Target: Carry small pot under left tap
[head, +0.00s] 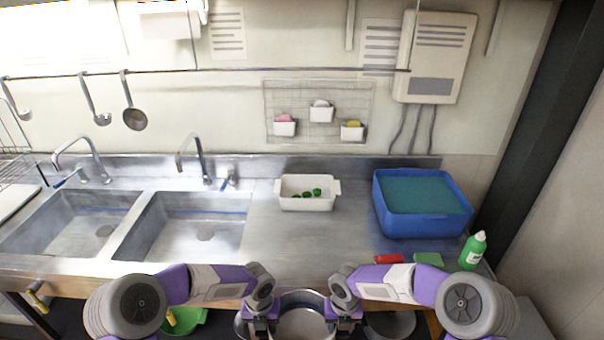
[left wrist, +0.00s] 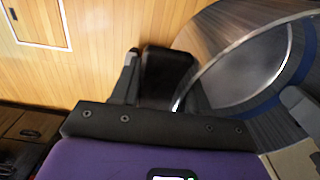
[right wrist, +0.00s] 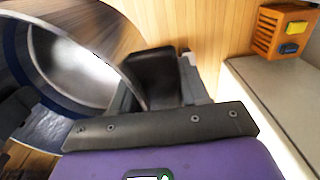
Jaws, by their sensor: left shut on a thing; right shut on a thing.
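The small pot (head: 303,322), a round metal pot, is at the bottom middle of the head view, in front of the counter edge; its lower part is cut off. My left gripper (head: 261,321) is shut on its left side and my right gripper (head: 342,322) is shut on its right side. The pot's wall and rim show in the left wrist view (left wrist: 250,65) and in the right wrist view (right wrist: 75,70). The left tap (head: 82,150) stands behind the left sink (head: 75,222), far to the left of the pot.
A second tap (head: 190,152) stands behind the right sink (head: 185,225). A white tray with green pieces (head: 308,203), a blue tub (head: 420,225) and a green bottle (head: 472,250) are on the counter. A green bowl (head: 190,322) is below the counter edge.

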